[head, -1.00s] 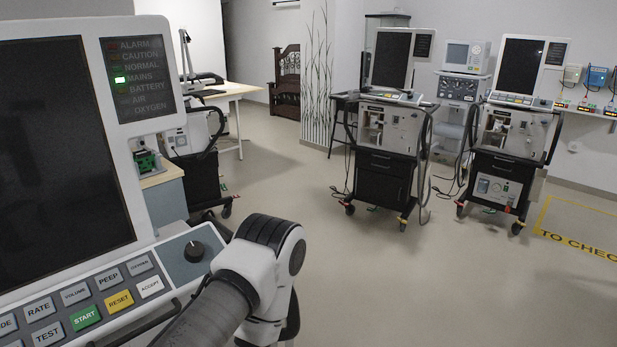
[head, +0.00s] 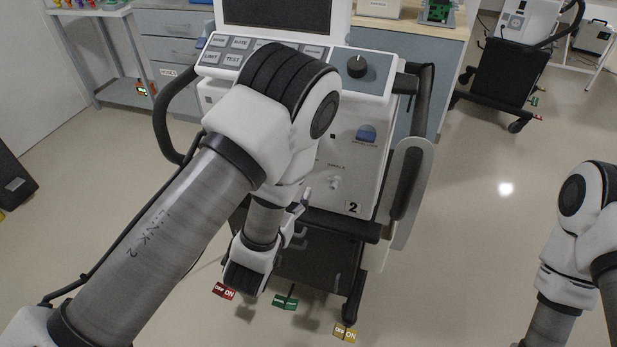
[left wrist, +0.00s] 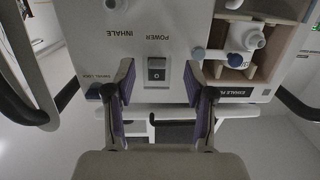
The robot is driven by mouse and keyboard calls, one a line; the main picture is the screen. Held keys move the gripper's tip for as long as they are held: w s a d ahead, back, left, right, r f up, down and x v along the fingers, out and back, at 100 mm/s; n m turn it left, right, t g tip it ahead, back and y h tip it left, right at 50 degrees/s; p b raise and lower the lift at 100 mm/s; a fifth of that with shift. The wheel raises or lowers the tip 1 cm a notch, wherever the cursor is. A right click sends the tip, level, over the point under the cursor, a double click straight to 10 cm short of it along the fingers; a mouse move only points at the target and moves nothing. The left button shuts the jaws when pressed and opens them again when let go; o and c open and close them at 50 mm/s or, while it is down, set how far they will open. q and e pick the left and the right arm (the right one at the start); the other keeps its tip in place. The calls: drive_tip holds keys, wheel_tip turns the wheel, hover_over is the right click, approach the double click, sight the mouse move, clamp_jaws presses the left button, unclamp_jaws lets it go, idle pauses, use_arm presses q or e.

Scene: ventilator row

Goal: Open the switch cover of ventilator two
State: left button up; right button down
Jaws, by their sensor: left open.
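Ventilator two (head: 368,165), marked with a "2", stands in the middle of the head view. In the left wrist view its front panel (left wrist: 185,20) fills the top. A dark rocker switch (left wrist: 157,74) in a pale surround sits beside the word POWER. I cannot make out a separate cover over it. My left gripper (left wrist: 159,86) is open, its two purple-padded fingers on either side of the switch with space between, nothing held. In the head view my left arm hides the switch and most of that gripper. My right gripper is out of view.
A knob and valve port (left wrist: 243,40) sit right of the switch in the left wrist view. Dark side handles (head: 408,178) flank the ventilator.

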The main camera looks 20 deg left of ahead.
use_arm(q)
drive_tip(key=w+r+t, duration=0.1)
drive_tip(key=w+r, duration=0.1)
drive_tip(key=w, duration=0.6)
drive_tip(key=shift+w+d+r+p, duration=0.15)
drive_tip(key=shift+d+p, duration=0.05)
drive_tip(key=shift+p, duration=0.1)
clamp_jaws()
